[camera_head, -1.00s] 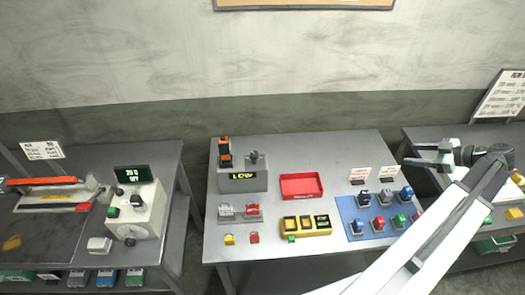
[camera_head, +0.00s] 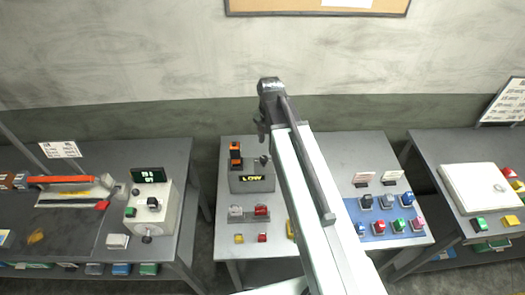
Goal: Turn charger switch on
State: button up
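The charger (camera_head: 252,185) is a grey box at the back left of the middle table, with a lit yellow display that seems to read "LOW". An orange and black battery (camera_head: 235,155) stands upright on its left side. A small dark switch (camera_head: 264,160) sticks up at its top right. My gripper (camera_head: 262,130) hangs just above the switch, below the bent end of my arm. It looks narrow from here, and I cannot tell whether its fingers are apart or touching the switch.
My arm crosses the middle table and hides its centre. A blue mat (camera_head: 375,232) with several coloured blocks lies to the right. Red and yellow blocks sit before the charger. A left table holds a white box (camera_head: 160,208) with a display. A right table holds a white slab (camera_head: 482,188).

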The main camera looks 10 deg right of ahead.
aim_at(264, 158)
jog(key=shift+a+r, duration=0.1)
jog(key=shift+a, duration=0.9)
notch_tip(264, 158, down, 8)
jog(key=b, duration=0.8)
jog(key=shift+w, duration=0.1)
jog(key=shift+r, duration=0.1)
